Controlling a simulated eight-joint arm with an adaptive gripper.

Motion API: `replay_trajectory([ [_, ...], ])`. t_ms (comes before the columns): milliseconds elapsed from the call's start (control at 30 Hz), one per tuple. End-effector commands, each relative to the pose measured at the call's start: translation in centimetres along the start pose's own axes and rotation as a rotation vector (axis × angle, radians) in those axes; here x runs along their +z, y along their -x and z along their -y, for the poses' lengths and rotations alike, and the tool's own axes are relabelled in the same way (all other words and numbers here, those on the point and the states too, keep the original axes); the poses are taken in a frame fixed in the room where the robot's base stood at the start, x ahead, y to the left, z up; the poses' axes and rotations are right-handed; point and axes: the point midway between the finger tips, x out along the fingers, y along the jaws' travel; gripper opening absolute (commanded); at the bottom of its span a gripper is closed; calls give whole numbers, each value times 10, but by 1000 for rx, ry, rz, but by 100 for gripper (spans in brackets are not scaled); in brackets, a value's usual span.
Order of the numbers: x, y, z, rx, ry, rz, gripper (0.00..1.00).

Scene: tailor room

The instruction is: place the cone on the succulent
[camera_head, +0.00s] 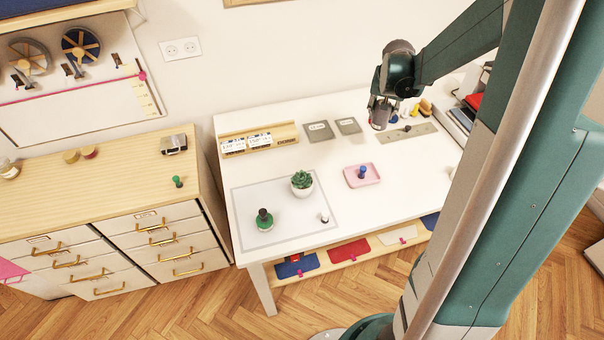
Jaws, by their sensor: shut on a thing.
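The succulent (302,181) is a green rosette in a white pot. It stands upright inside the grey-outlined area of the white table. My gripper (380,113) is at the right of the succulent in the picture, raised over the back right part of the table. It is shut on a small pale thing (379,124) with a reddish edge. The gripper partly hides this thing, and it is too small to tell whether it is the cone. No other thing in view is clearly a cone.
A green, dark-topped object (264,220) and a small white item (324,217) stand near the succulent. A pink tray (375,181) holds a blue object (362,172). A wooden card holder (262,137) is at the back. The table's front middle is clear.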

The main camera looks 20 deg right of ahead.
Motion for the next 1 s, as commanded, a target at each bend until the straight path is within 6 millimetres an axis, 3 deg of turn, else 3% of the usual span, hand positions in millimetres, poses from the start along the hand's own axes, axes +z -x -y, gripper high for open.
replay_trajectory([
  [100, 19, 14, 30, -21, 48, 1, 19],
  [500, 87, 58, 112, -86, 200, 6, 19],
  [1000, 183, 111, 189, -168, 387, 12, 19],
])
